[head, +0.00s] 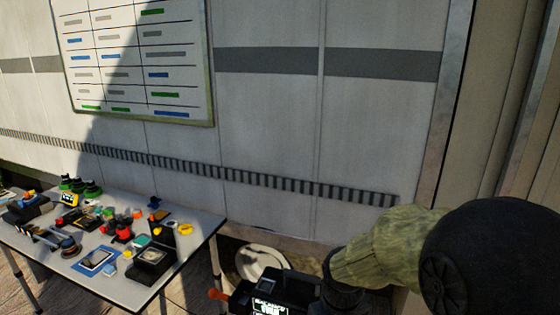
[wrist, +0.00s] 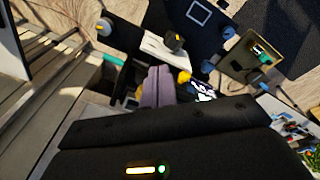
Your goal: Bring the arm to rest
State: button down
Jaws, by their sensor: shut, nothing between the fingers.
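My arm (head: 395,250), with a camouflage-patterned sleeve and a large black joint, reaches in from the lower right of the head view. It slopes down toward the bottom edge, beside a black device with a small lit display (head: 268,303). My gripper's fingers cannot be made out in the head view. In the wrist view, my gripper (wrist: 159,76) shows as two greyish-mauve fingers close together, shut with nothing between them. They point toward dark equipment below, including a white sheet-like piece (wrist: 165,52) and a dark knob.
A table (head: 130,290) crowded with small coloured parts and devices stands at the left of the head view. A pale wall (head: 265,135) with a chart board (head: 137,60) is behind. A metal-edged frame (head: 450,110) rises at the right, near the arm.

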jog(key=s+d+f+m+t, duration=0.1)
jog(key=s+d+m, duration=0.3)
jog(key=s, duration=0.1)
jog(key=shift+s+f, duration=0.3)
jog(key=shift+f, duration=0.05)
jog(key=shift+w, duration=0.1)
dwell(1.0)
jog(key=shift+s+a, duration=0.1)
jog(key=shift+s, duration=0.1)
jog(key=shift+w, duration=0.15)
